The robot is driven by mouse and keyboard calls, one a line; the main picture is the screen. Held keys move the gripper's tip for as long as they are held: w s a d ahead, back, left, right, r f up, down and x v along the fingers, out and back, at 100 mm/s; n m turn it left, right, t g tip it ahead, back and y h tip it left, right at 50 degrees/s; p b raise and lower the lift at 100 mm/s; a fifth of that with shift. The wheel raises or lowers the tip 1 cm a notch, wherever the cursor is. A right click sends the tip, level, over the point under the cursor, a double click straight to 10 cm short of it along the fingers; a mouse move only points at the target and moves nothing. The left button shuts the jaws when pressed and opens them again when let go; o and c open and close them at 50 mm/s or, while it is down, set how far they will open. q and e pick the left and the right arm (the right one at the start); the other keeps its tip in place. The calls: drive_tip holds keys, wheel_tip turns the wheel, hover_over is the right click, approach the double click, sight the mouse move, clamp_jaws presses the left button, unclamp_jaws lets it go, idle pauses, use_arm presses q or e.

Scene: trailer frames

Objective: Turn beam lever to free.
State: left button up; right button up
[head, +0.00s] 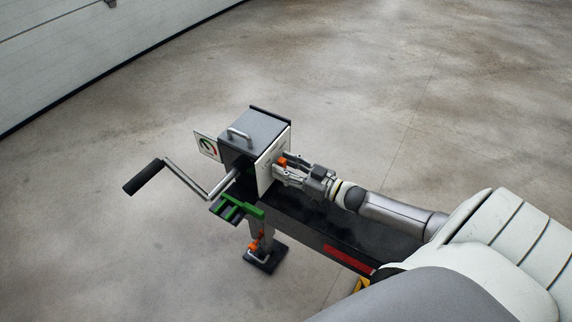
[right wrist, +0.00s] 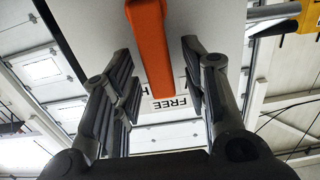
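The orange beam lever (head: 282,162) is on the white side plate (head: 266,172) of a grey box at the beam's end. My right gripper (head: 279,169) reaches in from the right at that plate, with its fingers around the lever. In the right wrist view, the lever (right wrist: 150,60) hangs between the two fingers (right wrist: 160,75), with gaps on both sides, so the gripper looks open. A label reading FREE (right wrist: 170,102) shows by the lever's lower end; other lettering is partly hidden. My left gripper is out of view.
A crank with a black grip (head: 143,177) sticks out left of the box (head: 258,127). A green-edged black bracket (head: 236,207) and a leg with a black foot (head: 265,257) are below. A gauge sign (head: 207,146) stands behind. The concrete floor around is clear.

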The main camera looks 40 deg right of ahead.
drive_tip(key=v, duration=1.2)
idle(0.4)
